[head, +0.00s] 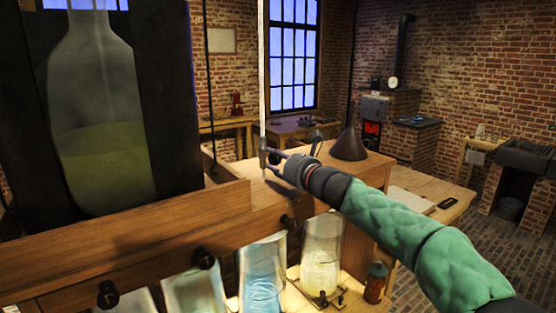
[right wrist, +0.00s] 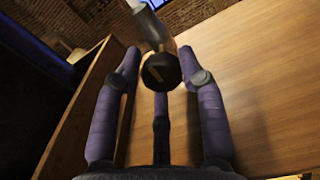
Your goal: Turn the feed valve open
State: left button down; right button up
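The feed valve (head: 264,150) sits low on a thin, pale upright pipe (head: 262,70) in the head view. In the right wrist view, its dark round knob (right wrist: 160,71) with a pale bar mark faces me, below a grey and brass-coloured body. My right gripper (head: 273,165) reaches it from the right. In the right wrist view, the purple fingers of my right gripper (right wrist: 160,62) stand spread on either side of the knob, with a third finger below. Small gaps seem to show beside the knob, but contact is hard to judge. My left gripper is in neither view.
A large glass bottle (head: 100,130) of yellow-green liquid stands in a dark frame at left. Several glass jars, one with blue liquid (head: 262,280), stand below the wooden ledge (head: 150,235) with dark knobs. A dark funnel (head: 348,146) stands right of the valve.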

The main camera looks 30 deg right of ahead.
jog(key=c, duration=0.4)
jog(key=shift+o, duration=0.2)
jog(key=shift+r, duration=0.1)
jog(key=shift+r, duration=0.1)
jog(key=shift+s+d+n+b, duration=0.1)
jog(key=shift+n+b, duration=0.25)
jog(key=shift+n, duration=0.25)
jog(key=shift+n+b, duration=0.55)
jog(key=shift+n, duration=0.45)
jog(key=n+b, duration=0.2)
jog(key=n, duration=0.2)
jog(key=shift+n, duration=0.3)
jog(key=n+b, duration=0.2)
jog(key=n, duration=0.3)
jog(key=shift+b, duration=0.4)
jog(key=shift+a+f+n+b, duration=0.15)
jog(key=shift+n+b, duration=0.4)
jog(key=shift+n, duration=0.7)
jog(key=shift+a+f+n+b, duration=0.1)
jog(key=shift+n+b, duration=0.45)
jog(key=shift+n, duration=0.7)
jog(key=shift+f, duration=0.15)
